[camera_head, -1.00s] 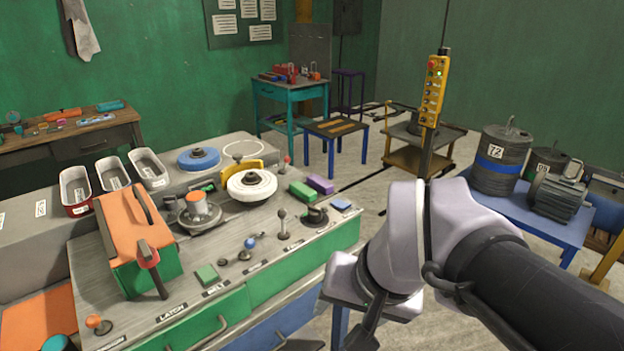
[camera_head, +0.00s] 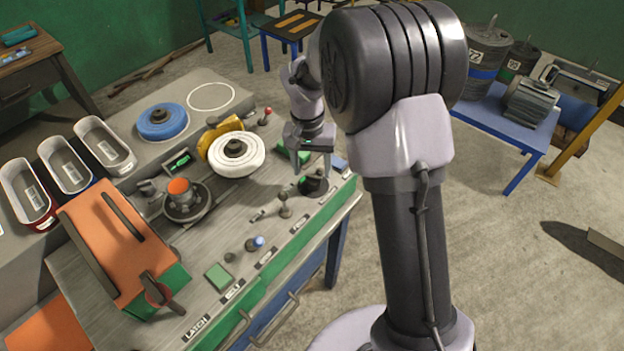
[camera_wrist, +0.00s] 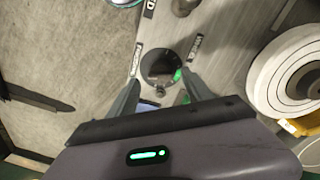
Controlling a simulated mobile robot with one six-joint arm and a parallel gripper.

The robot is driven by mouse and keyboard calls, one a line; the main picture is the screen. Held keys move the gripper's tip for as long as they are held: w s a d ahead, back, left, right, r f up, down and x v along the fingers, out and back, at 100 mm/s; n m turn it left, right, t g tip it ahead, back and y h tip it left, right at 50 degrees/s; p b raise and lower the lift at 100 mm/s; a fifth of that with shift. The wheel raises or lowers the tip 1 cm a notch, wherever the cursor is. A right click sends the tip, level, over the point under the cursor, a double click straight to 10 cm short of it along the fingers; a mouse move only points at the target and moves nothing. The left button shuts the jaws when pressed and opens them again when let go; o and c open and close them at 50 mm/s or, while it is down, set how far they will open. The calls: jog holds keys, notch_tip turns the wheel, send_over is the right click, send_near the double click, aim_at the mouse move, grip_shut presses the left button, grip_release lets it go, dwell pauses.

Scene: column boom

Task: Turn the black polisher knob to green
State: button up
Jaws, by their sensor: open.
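The black knob (camera_head: 314,185) sits on a dark round base near the right front edge of the grey bench panel. In the wrist view the dark round knob (camera_wrist: 158,66) lies between my fingers, with a green mark on the right of its dial. Which way its pointer faces is too dark to tell. My gripper (camera_head: 312,168) is open and points down over the knob, one finger on each side. In the wrist view my gripper (camera_wrist: 160,80) shows its fingers spread around the knob; I cannot tell whether they touch it.
A white polishing wheel (camera_head: 236,156) stands left of my gripper, and a green block (camera_head: 290,150) lies close behind it. A small lever (camera_head: 285,206) and a blue-tipped lever (camera_head: 255,243) stand towards the front. A blue table (camera_head: 510,130) with motors stands at the right.

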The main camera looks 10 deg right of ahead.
aim_at(313, 177)
notch_tip(313, 177, down, 4)
jog(key=shift+d+f+b, duration=0.1)
jog(key=shift+f+b, duration=0.05)
jog(key=shift+b, duration=0.2)
grip_shut()
